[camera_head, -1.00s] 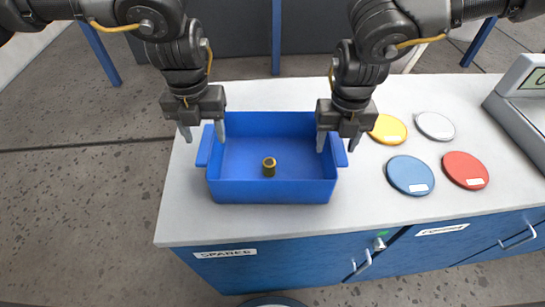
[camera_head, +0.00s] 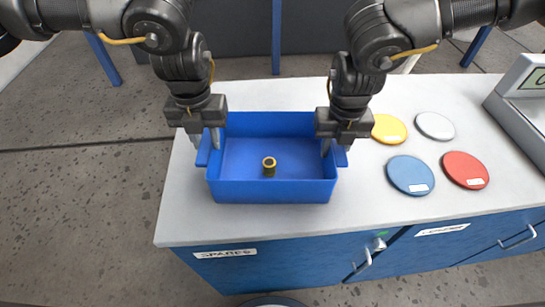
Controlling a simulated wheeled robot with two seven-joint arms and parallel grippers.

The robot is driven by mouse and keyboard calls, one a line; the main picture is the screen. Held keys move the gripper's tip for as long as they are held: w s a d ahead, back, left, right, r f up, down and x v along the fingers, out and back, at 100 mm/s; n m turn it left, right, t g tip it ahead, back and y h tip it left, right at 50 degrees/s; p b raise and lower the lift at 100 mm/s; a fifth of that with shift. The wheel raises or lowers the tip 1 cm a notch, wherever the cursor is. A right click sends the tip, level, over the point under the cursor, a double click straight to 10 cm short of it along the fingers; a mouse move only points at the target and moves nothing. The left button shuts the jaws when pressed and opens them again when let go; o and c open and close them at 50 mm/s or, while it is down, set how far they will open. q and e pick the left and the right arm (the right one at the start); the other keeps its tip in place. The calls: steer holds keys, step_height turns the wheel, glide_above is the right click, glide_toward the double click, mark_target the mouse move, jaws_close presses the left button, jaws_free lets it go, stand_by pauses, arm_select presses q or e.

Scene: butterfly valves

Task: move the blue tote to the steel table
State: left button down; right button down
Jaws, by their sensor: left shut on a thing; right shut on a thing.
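The blue tote (camera_head: 272,191) stands upright on the pale top of a blue cabinet bench (camera_head: 200,225). A small brass ring-like part (camera_head: 269,167) stands inside it, near its middle. My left gripper (camera_head: 206,143) is shut on the tote's left side, around the handle there. My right gripper (camera_head: 335,143) is shut on the tote's right side in the same way. The tote's bottom appears to rest on the bench top. I cannot make out a steel table in this view.
Yellow (camera_head: 389,129), white (camera_head: 434,125), blue (camera_head: 410,175) and red (camera_head: 465,170) discs lie right of the tote. A grey device with a display (camera_head: 525,95) stands at the far right. Grey floor (camera_head: 80,200) is open to the left.

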arm_select(q)
steer(key=shift+r, duration=0.1)
arm_select(e)
steer(key=shift+r, duration=0.1)
